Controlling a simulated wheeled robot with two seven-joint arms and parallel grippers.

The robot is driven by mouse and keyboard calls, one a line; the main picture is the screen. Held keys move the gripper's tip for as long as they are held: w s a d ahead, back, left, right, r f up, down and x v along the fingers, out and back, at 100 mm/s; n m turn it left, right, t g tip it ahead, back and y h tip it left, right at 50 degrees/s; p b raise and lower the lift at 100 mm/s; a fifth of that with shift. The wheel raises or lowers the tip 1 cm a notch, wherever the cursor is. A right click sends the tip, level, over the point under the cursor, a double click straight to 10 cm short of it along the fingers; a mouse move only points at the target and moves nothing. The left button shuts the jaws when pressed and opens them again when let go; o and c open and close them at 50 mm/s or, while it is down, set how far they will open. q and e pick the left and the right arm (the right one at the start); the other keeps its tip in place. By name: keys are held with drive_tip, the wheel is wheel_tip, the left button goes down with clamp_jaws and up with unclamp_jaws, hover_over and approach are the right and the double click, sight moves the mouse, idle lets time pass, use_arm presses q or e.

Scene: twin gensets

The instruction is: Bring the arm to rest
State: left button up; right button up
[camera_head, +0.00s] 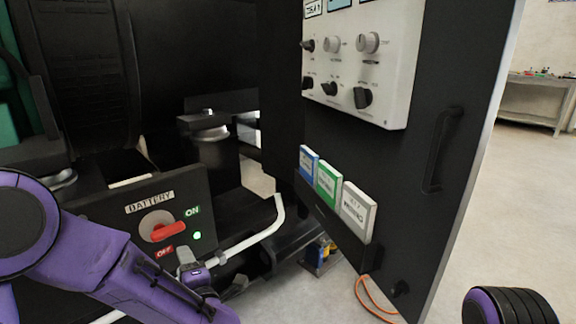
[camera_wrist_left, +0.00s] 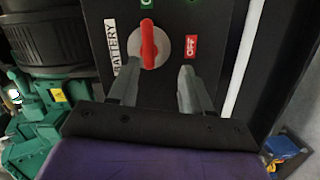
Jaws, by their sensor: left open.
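My left arm, purple, comes in from the left in the head view. My left gripper (camera_head: 188,262) is just in front of the lower part of the black battery panel (camera_head: 105,205). In the left wrist view its two grey fingers stand apart with nothing between them, so the gripper (camera_wrist_left: 159,68) is open. The red switch handle (camera_head: 168,231) on its round grey base lies beyond the fingertips; it also shows in the left wrist view (camera_wrist_left: 148,46). A gap seems to separate fingers and handle. The green lamp (camera_head: 197,236) beside the switch is lit. My right gripper is out of view.
A black cabinet door (camera_head: 420,90) with a white knob panel (camera_head: 390,50) and several coloured cards stands to the right. A pale bent rail (camera_head: 262,232) runs beside the battery panel. An orange cable (camera_head: 372,302) hangs low. Open floor (camera_head: 510,210) lies farther right.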

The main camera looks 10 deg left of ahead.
use_arm(q)
drive_tip(key=s+f+m+g+h, duration=0.1)
drive_tip(key=s+f+m+h, duration=0.2)
drive_tip(key=f, duration=0.4)
drive_tip(key=s+d+f+m+g+h, duration=0.1)
drive_tip(key=s+f+m+h, duration=0.15)
drive_tip(key=f+m, duration=0.35)
drive_tip(key=s+f+m+g+h, duration=0.1)
drive_tip(key=s+f+m+h, duration=0.2)
drive_tip(key=f, duration=0.5)
drive_tip(key=s+a+f+m+g, duration=0.1)
drive_tip(key=s+f+m+g, duration=0.1)
drive_tip(key=s+f, duration=0.35)
drive_tip(key=s+a+f+m+g, duration=0.1)
drive_tip(key=s+f+g, duration=0.2)
drive_tip(key=s, duration=0.6)
drive_tip(key=s+a+f+m+g, duration=0.1)
drive_tip(key=s+f+m+g, duration=0.1)
drive_tip(key=s+f, duration=0.35)
wheel_tip(320, 180, up, 26)
drive_tip(key=s+p, duration=0.2)
drive_tip(key=p, duration=2.2)
drive_tip(key=shift+s+y+p, duration=0.2)
drive_tip(key=shift+y+p, duration=0.1)
drive_tip(key=shift+y, duration=0.05)
drive_tip(key=shift+a, duration=0.1)
